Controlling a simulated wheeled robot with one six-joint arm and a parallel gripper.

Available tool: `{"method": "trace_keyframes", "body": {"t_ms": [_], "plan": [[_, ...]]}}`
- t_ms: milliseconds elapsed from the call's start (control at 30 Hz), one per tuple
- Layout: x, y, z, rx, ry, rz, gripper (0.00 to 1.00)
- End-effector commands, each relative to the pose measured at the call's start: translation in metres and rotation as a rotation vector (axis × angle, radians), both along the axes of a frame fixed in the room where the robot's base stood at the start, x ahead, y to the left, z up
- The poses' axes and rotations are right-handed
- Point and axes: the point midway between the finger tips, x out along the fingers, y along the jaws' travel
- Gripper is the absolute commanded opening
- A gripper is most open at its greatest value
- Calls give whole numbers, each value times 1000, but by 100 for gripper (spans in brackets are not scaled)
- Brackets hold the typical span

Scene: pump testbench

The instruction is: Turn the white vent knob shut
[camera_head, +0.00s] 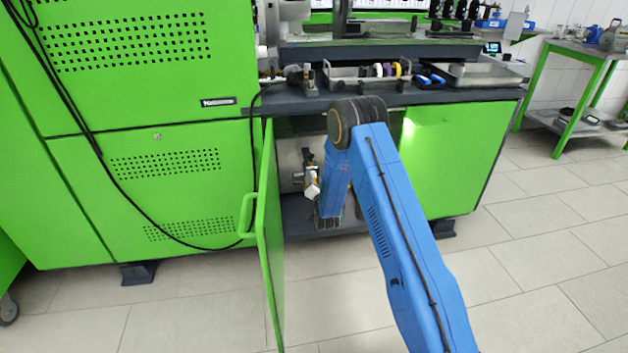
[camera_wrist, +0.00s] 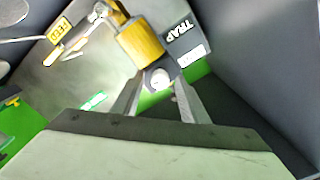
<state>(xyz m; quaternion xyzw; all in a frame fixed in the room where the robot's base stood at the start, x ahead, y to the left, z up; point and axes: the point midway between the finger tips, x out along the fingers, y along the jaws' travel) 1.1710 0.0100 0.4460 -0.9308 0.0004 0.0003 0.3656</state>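In the wrist view a round white knob (camera_wrist: 160,78) sits on the end of a brass-coloured valve body (camera_wrist: 141,42). A dark plate lettered TRAP (camera_wrist: 181,27) is beside it. My gripper (camera_wrist: 160,84) has its two fingers spread, with the knob between or just beyond their tips. The fingers do not look closed on it; whether one touches it I cannot tell. In the head view a white knob-like part (camera_head: 311,191) on brass fittings shows inside the open cabinet, left of my arm. My gripper's fingers are hidden there.
The open green cabinet door (camera_head: 270,235) stands left of my arm. The cabinet walls are close around my gripper. A yellow FEED tag (camera_wrist: 60,29) and pipework lie at upper left in the wrist view. The worktop (camera_head: 300,101) overhangs the opening.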

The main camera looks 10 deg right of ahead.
Motion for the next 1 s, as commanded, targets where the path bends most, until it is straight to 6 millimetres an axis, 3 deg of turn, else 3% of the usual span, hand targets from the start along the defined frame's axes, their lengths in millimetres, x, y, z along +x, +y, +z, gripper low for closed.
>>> {"method": "trace_keyframes", "body": {"t_ms": [233,400,733,1000], "plan": [[0,0,0,0,0,0,40],[0,0,0,0,0,0,0],[0,0,0,-28,0,0,0],[0,0,-1,-176,0,0,0]]}}
